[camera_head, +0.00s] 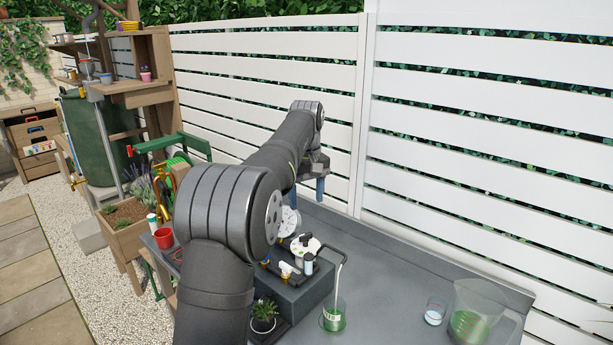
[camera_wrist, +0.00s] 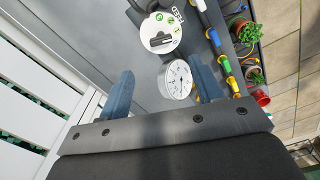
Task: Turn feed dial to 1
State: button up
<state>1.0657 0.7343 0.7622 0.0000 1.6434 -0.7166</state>
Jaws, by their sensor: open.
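The feed dial (camera_wrist: 160,33) is a round white disc with green marks, the word FEED and a dark bar-shaped knob, at the top of the wrist view. A white dial also shows in the head view (camera_head: 305,244), beside my arm. The knob's exact setting is too small to read. My gripper (camera_wrist: 162,66) is open and empty, its two blue fingers spread wide below the feed dial in the wrist view. In the head view my gripper (camera_head: 319,187) hangs beyond the dial, near the fence, partly hidden by my arm.
A white round gauge (camera_wrist: 177,80) shows between the fingers, near the right one. A row of coloured valves (camera_wrist: 223,55) lies to the right. A beaker of green liquid (camera_head: 333,319), a larger beaker (camera_head: 470,325) and a small cup (camera_head: 435,312) stand on the grey bench.

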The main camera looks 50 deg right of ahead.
notch_tip(320, 180, up, 6)
send_over(306, 235)
jog(key=shift+r, duration=0.1)
dwell(0.6)
notch_tip(306, 235, down, 18)
jog(key=shift+r, duration=0.2)
dwell(0.4)
